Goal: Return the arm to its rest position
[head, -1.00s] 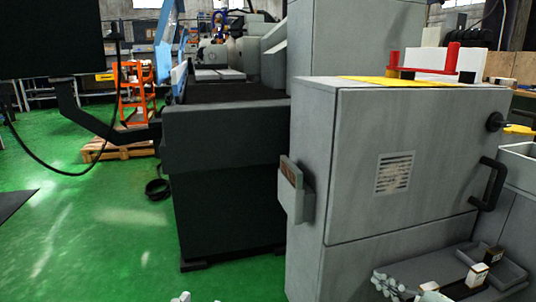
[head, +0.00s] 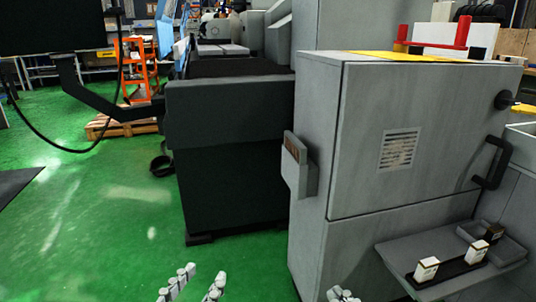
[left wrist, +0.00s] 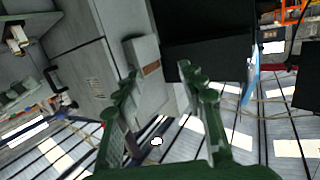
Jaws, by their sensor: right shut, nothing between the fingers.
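My left gripper (head: 202,277) is at the bottom of the head view, over the green floor, its two fingers apart. The left wrist view shows the same fingers (left wrist: 164,88) spread with nothing between them. My right gripper (head: 343,294) shows at the bottom edge, in front of the grey cabinet and left of its shelf. Only its fingertips are in view; they are together and hold nothing. The rest of both arms is outside the head view.
The grey cabinet (head: 350,130) stands on the right; its side shelf (head: 400,257) carries several small white and dark boxes (head: 477,250). The dark machine bed (head: 230,160) is left of it. A black monitor arm (head: 95,120) hangs upper left. Green floor (head: 90,230) is open at left.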

